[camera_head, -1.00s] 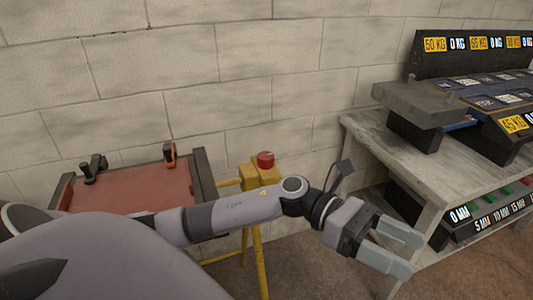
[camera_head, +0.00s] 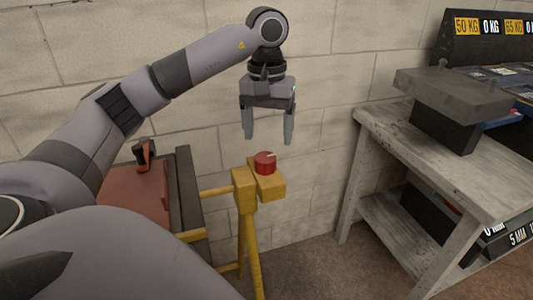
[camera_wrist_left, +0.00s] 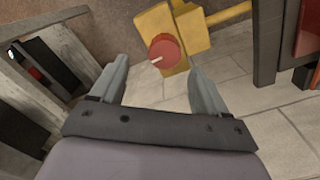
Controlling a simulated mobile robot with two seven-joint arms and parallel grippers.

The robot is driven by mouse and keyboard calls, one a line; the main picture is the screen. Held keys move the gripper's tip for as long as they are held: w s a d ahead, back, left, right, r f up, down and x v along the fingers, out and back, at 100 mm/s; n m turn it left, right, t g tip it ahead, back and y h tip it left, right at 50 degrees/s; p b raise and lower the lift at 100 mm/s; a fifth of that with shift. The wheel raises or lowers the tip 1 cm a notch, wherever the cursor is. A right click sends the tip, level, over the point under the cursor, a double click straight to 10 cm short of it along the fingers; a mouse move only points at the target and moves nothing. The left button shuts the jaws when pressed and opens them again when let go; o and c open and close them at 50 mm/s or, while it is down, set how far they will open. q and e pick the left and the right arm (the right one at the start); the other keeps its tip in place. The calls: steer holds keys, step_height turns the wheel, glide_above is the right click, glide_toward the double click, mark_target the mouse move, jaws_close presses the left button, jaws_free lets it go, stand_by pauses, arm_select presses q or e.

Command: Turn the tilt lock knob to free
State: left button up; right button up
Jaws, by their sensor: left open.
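The tilt lock knob (camera_head: 265,163) is a red round knob with a pale pointer line, on top of a yellow block on a yellow frame (camera_head: 246,215). My left gripper (camera_head: 268,138) is open and empty, pointing down just above the knob, apart from it. In the left wrist view the knob (camera_wrist_left: 165,50) shows ahead of and between the spread fingertips (camera_wrist_left: 158,72), its pale line pointing to the lower left. My right gripper is in neither view.
A red panel with dark edges (camera_head: 185,205) and a black-and-orange clamp (camera_head: 145,155) stand left of the knob. A grey workbench (camera_head: 430,160) with a grey block-like fixture (camera_head: 455,95) stands at the right. A block wall is behind.

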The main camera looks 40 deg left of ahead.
mark_target(265, 157)
arm_select(q)
steer(key=shift+a, duration=0.4)
steer(key=shift+a+f, duration=0.1)
steer(key=shift+f, duration=3.35)
steer(key=c, duration=1)
